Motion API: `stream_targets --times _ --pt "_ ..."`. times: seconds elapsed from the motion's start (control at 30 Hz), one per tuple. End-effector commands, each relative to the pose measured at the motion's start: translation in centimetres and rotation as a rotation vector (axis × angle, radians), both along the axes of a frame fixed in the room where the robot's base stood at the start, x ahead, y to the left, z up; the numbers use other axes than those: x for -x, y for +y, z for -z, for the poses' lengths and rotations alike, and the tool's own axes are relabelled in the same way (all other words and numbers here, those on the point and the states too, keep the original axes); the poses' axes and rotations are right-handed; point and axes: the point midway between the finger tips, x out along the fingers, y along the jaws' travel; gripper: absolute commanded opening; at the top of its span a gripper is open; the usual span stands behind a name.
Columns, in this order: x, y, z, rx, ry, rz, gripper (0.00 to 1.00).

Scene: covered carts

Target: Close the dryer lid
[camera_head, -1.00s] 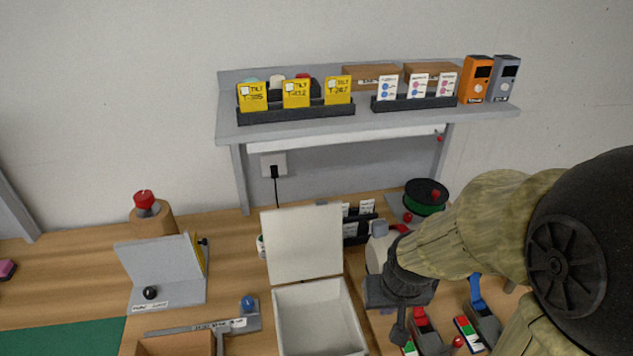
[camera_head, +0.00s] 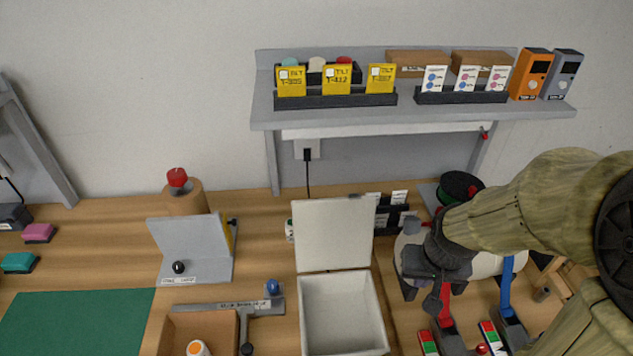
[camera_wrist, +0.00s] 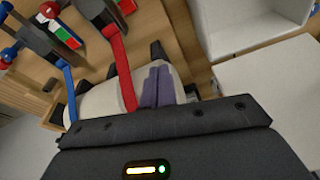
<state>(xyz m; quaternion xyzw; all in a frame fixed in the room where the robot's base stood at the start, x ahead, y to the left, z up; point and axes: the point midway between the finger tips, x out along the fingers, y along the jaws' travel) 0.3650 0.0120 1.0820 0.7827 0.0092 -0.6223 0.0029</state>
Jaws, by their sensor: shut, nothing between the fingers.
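The dryer appears to be the white open-topped box (camera_head: 343,348) at the bottom centre of the head view. Its lid (camera_head: 335,235) stands up at the back edge, open. In the wrist view the box (camera_wrist: 232,38) is at the top right, with the lid (camera_wrist: 275,95) below it. My gripper (camera_head: 440,308) is to the right of the box, apart from it and from the lid. In the wrist view its two purple-grey fingers (camera_wrist: 158,86) are together and empty, over a white rounded body.
A grey angled stand (camera_head: 190,240) and a brown tray (camera_head: 172,335) are left of the box. A grey shelf (camera_head: 420,115) with cards and boxes spans the back. A green mat (camera_head: 75,320) lies far left.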

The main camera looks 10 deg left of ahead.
Motion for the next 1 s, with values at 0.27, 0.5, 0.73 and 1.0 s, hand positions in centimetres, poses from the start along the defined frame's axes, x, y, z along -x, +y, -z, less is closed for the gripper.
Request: stream_targets --times 0.27,0.5,0.73,1.0 --pt "-4.5 4.6 -8.4 -0.010 0.014 -0.063 0.00" --pt "-8.7 11.9 -13.7 -0.008 0.028 -0.142 0.00" --pt "-10.7 19.5 -17.3 0.007 0.033 -0.216 0.00" --pt "-10.9 22.3 -18.2 0.012 0.033 -0.237 0.00"
